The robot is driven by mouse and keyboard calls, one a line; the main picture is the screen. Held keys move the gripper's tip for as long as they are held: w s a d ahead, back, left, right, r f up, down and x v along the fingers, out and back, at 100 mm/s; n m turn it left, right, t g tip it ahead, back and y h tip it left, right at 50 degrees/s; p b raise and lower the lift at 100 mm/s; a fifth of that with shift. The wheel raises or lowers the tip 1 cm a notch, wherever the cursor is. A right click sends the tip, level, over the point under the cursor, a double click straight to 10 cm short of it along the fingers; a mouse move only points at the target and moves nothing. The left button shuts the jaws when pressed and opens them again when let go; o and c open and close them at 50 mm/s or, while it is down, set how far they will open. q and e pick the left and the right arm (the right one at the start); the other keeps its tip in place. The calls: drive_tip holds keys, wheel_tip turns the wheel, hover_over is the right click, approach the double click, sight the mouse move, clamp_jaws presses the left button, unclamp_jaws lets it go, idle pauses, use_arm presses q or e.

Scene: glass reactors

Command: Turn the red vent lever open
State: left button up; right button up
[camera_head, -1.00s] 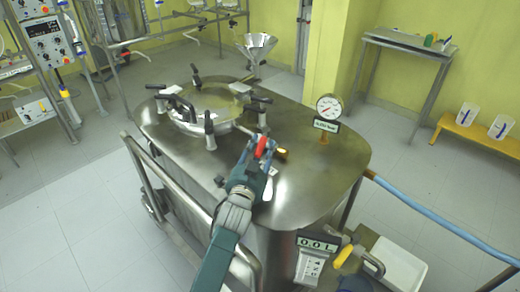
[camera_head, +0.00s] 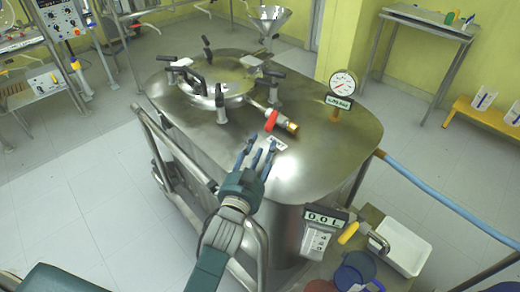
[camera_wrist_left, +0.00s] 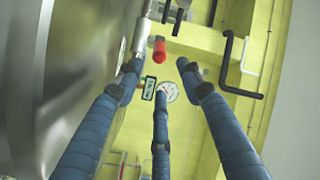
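The red vent lever (camera_head: 271,119) sits on a short metal pipe with a brass end (camera_head: 292,127) on top of the steel vessel (camera_head: 320,150). In the head view the lever looks angled across the pipe. My left gripper (camera_head: 259,150) is just in front of the lever, its fingers spread and empty. It appears apart from the lever. In the left wrist view the red lever (camera_wrist_left: 159,50) shows beyond the three open fingers (camera_wrist_left: 160,85), between their tips. My right gripper is not in view.
A round lid (camera_head: 217,83) with black-handled clamps lies behind the lever. A dial gauge (camera_head: 343,82) stands to the right. A small label lies beside my fingers. A metal rail runs along the vessel's left front. A blue hose (camera_head: 430,207) leaves at the right.

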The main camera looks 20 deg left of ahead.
use_arm(q)
drive_tip(key=shift+s, duration=0.3)
